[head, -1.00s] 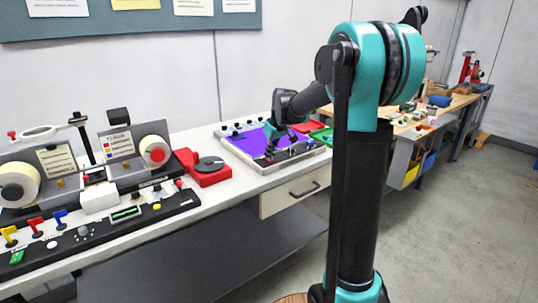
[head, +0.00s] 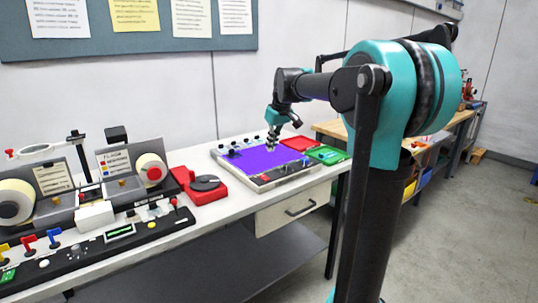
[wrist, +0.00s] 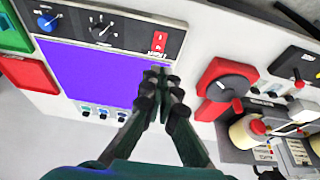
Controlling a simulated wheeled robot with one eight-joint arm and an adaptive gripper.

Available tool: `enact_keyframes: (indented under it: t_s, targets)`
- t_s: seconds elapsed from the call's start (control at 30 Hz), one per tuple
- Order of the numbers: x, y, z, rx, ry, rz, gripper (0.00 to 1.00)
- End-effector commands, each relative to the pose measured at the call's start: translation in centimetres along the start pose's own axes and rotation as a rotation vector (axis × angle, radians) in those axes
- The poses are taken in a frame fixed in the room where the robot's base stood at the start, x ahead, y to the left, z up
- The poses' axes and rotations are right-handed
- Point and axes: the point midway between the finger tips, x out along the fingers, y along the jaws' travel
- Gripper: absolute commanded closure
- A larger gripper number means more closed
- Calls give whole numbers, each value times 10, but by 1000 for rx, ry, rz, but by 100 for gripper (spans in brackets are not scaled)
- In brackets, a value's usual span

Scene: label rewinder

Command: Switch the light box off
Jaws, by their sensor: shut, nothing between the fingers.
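The light box (head: 236,167) stands on the white bench, its panel glowing purple. In the wrist view the purple panel (wrist: 85,75) fills the left middle. A dark control strip (wrist: 75,24) along its edge carries a blue knob (wrist: 46,21), a black pointer knob (wrist: 103,30) and a red switch (wrist: 158,42). I cannot tell the switch's position. My gripper (head: 271,146) is above the purple panel in the head view. In the wrist view my gripper (wrist: 156,76) has its fingers together and empty, near the panel's corner close to the red switch. Contact is not visible.
A red device with a dark disc (head: 205,184) stands left of the light box. Further left is the label rewinder (head: 90,205). Red (head: 298,143) and green (head: 327,155) trays lie to the right. A drawer (head: 287,208) is under the bench front.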

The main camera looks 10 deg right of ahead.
Motion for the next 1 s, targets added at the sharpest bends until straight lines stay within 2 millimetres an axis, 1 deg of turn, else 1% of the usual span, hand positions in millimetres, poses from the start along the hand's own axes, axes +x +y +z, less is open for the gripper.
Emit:
enact_keyframes:
  t_s: [0.13, 0.43, 0.6, 0.77, 0.9, 1.0]
  targets:
    - [-6, 0, 0, 0, 0, 0, 100]
    - [-6, 0, 0, 0, 0, 0, 100]
    - [-7, 1, -14, -1, 3, -1, 100]
    - [-7, 2, -15, 0, 4, 0, 100]
    - [-6, 2, -15, 0, 4, 0, 100]
    - [1, 2, -15, 0, 4, 0, 100]
